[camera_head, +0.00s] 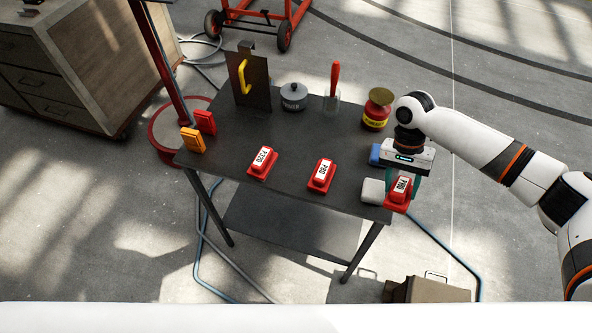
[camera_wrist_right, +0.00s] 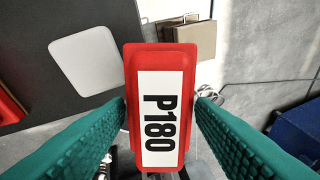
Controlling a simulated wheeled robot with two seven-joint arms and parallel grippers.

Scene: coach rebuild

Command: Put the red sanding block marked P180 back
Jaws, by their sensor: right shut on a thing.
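The red sanding block marked P180 (camera_head: 398,192) is between the fingers of my right gripper (camera_head: 403,182), at the right edge of the dark table (camera_head: 225,125). In the right wrist view its white P180 label (camera_wrist_right: 160,118) faces the camera, with a green finger on each side. I cannot tell whether its underside touches anything. A red block marked P220 (camera_head: 262,162) and another that seems to read P80 (camera_head: 321,175) sit along the table's near side, apart from each other. My left gripper is not in view.
A pale pad (camera_head: 373,191) lies beside the held block, with a blue item (camera_head: 376,155) behind it. A red-and-yellow tin (camera_head: 377,108), a scraper (camera_head: 333,90), a grey pot (camera_head: 293,96) and an upright panel (camera_head: 252,85) stand at the back. Orange (camera_head: 191,140) and red (camera_head: 205,122) pieces sit left.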

